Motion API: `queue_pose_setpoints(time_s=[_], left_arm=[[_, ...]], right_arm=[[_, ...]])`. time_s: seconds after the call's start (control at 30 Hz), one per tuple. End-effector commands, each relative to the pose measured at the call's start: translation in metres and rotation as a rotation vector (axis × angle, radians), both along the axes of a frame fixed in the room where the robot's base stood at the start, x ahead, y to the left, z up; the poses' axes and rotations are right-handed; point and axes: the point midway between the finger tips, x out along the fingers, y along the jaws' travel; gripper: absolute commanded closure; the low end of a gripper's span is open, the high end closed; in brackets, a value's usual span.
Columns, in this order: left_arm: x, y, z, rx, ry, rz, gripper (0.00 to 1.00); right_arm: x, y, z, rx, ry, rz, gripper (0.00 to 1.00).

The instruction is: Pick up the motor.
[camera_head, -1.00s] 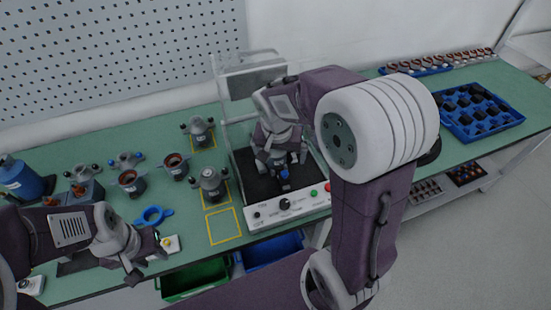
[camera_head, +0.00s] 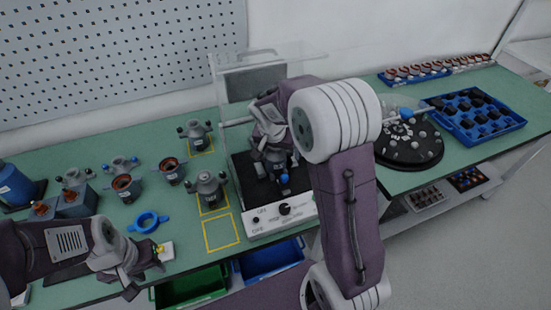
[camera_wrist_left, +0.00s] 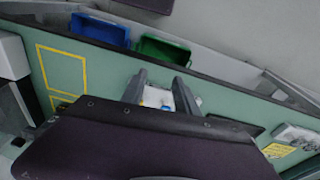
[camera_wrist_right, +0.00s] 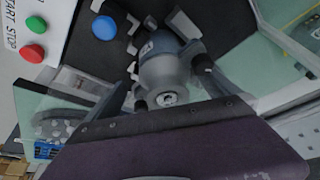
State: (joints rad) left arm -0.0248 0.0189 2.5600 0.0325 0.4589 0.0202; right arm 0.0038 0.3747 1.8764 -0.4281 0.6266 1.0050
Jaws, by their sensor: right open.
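A grey motor (camera_head: 277,163) stands in the test station (camera_head: 262,205), on its black bed behind the control panel. It shows close up in the right wrist view (camera_wrist_right: 165,70), with its round end facing the camera. My right gripper (camera_head: 270,135) is open above and around the motor, with a finger on either side in its wrist view (camera_wrist_right: 168,88). I cannot tell whether the fingers touch it. My left gripper (camera_head: 143,277) hangs at the table's front left edge. In its wrist view (camera_wrist_left: 160,85) its fingers are apart, with nothing held.
More grey motors (camera_head: 208,187) stand left of the station near yellow outlined squares (camera_head: 221,234). A blue ring part (camera_head: 150,222) lies nearby. A clear guard frame surrounds the station. A black turntable (camera_head: 425,150) and a blue tray (camera_head: 495,125) are at right. Bins (camera_head: 190,288) hang below.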

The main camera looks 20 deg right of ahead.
Motion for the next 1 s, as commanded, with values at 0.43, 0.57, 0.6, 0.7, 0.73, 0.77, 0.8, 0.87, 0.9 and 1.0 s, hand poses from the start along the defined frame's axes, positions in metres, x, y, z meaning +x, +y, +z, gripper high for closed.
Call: queue_pose_setpoints(time_s=[0.43,0.57,0.6,0.7,0.73,0.77,0.8,0.87,0.9,1.0], left_arm=[[0.0,0.0,-0.0012,0.0,0.0,0.0,0.64],[0.0,0.0,-0.0012,0.0,0.0,0.0,0.64],[0.0,0.0,-0.0012,0.0,0.0,0.0,0.64],[0.0,0.0,-0.001,0.0,0.0,0.0,0.64],[0.0,0.0,-0.001,0.0,0.0,0.0,0.64],[0.0,0.0,-0.001,0.0,0.0,0.0,0.64],[0.0,0.0,-0.001,0.0,0.0,0.0,0.64],[0.0,0.0,-0.001,0.0,0.0,0.0,0.64],[0.0,0.0,-0.0007,0.0,0.0,0.0,0.64],[0.0,0.0,0.0006,0.0,0.0,0.0,0.64]], right_arm=[[0.0046,-0.0033,-0.013,0.0,-0.001,0.0,0.28],[0.0048,-0.0032,-0.0129,0.001,-0.002,0.001,0.64],[0.0049,-0.0033,-0.0127,0.0,-0.003,0.001,0.75],[0.0058,-0.0032,-0.0115,0.0,-0.005,0.002,0.9],[0.0057,-0.0032,-0.0114,0.0,-0.006,0.002,0.9],[0.0059,-0.0032,-0.0114,0.0,-0.007,0.002,0.9],[0.0059,-0.0032,-0.0114,0.0,-0.007,0.002,0.9],[0.006,-0.0032,-0.0111,0.0,-0.007,0.002,0.9],[0.0062,-0.0032,-0.0103,0.0,-0.008,0.002,0.9],[0.0064,-0.0034,-0.0046,-0.001,-0.009,0.001,0.9]])
